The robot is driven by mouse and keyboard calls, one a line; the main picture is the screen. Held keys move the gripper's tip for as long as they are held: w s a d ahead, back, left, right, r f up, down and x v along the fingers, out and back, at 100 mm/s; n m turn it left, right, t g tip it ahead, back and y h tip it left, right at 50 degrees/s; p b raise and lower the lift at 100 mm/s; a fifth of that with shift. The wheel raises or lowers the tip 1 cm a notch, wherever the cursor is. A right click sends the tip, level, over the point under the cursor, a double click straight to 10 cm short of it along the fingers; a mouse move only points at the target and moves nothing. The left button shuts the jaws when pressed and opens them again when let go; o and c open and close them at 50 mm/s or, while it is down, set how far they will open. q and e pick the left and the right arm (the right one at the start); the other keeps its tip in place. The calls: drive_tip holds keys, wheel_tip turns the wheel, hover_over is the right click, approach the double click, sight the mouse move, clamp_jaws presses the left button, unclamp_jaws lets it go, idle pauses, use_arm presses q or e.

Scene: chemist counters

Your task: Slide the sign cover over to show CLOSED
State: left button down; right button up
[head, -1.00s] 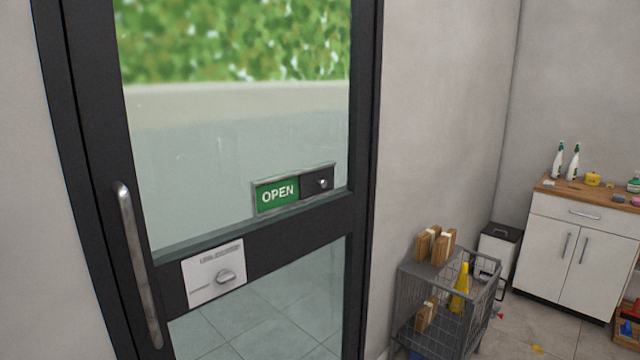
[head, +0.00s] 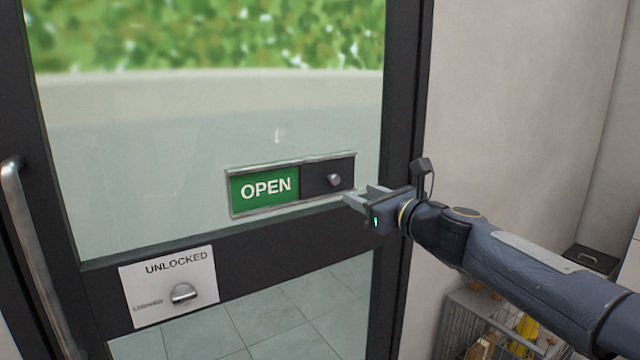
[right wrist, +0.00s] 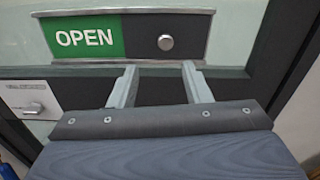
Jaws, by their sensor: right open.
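The sign (head: 291,183) is mounted on the glass door and shows a green OPEN panel (head: 265,187) on its left. The dark sign cover (head: 314,180) with a round metal knob (head: 334,180) covers its right half. My right gripper (head: 357,196) is just right of and below the knob, open and empty. In the right wrist view, its two fingers (right wrist: 160,84) point at the sign's lower edge, with the knob (right wrist: 166,43) ahead between their lines and apart from them. My left gripper is not in view.
A white lock plate reading UNLOCKED (head: 168,285) with a turn knob is below left on the door. A long metal door handle (head: 38,265) is at the far left. A wire cart (head: 470,325) stands under my right arm.

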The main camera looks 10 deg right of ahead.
sight(336, 179)
drive_tip(key=shift+m, duration=0.5)
drive_tip(key=x, duration=0.2)
drive_tip(key=p+x, duration=0.1)
drive_tip(key=x, duration=0.5)
drive_tip(key=shift+w+d+r+p, duration=0.25)
drive_tip(key=shift+w+d+p, duration=0.05)
drive_tip(key=shift+w+d, duration=0.05)
drive_tip(key=shift+w+a+f, duration=0.1)
drive_tip(key=shift+w+a, duration=0.05)
drive_tip(key=shift+w, duration=0.25)
drive_tip(key=shift+c, duration=0.3)
clamp_jaws()
